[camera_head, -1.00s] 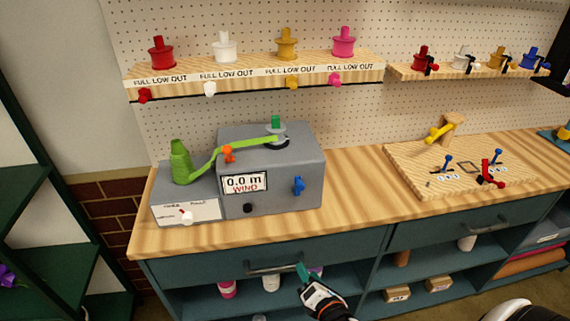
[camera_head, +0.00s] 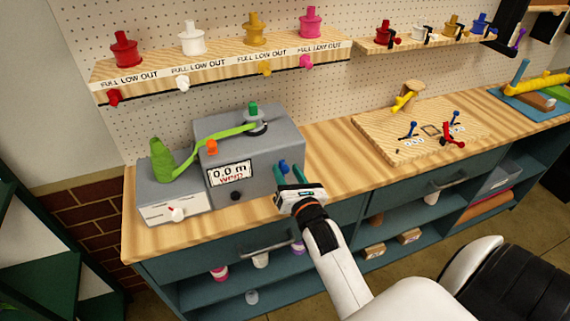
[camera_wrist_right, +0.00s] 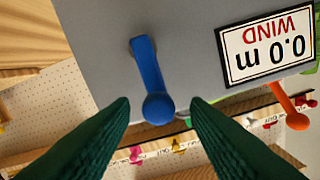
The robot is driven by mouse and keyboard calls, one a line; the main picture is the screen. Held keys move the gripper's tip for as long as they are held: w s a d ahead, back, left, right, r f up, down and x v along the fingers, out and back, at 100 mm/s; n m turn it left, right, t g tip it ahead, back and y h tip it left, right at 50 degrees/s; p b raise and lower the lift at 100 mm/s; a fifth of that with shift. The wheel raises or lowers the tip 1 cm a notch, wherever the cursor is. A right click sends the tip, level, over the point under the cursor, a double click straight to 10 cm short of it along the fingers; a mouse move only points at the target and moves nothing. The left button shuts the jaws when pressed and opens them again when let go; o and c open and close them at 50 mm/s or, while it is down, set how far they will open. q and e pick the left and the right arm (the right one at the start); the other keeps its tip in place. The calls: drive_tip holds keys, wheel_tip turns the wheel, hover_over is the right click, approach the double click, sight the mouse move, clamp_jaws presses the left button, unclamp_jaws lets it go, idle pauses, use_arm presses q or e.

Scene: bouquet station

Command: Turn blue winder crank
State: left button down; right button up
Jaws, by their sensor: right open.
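The blue winder crank (camera_head: 284,167) sticks out from the front face of the grey winder box (camera_head: 262,185). In the right wrist view the crank (camera_wrist_right: 149,75) is a blue arm ending in a round knob, and the knob lies between the two green fingertips. My right gripper (camera_head: 287,172) is open at the box front, with its fingers on either side of the crank; no contact shows. It also fills the lower part of the right wrist view (camera_wrist_right: 160,108). The display (camera_head: 230,173) reads 0.0 m WIND. My left gripper is not in view.
A green ribbon (camera_head: 205,150) runs from a green cone to a spool on the box top. An orange lever (camera_head: 211,147) and a black knob (camera_head: 236,196) are close by. A board with small levers (camera_head: 425,128) lies to the right. Bare counter lies between.

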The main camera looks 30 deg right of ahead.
drive_tip(key=shift+x, duration=1.1)
clamp_jaws()
drive_tip(key=shift+d+m, duration=0.1)
drive_tip(key=shift+m, duration=0.2)
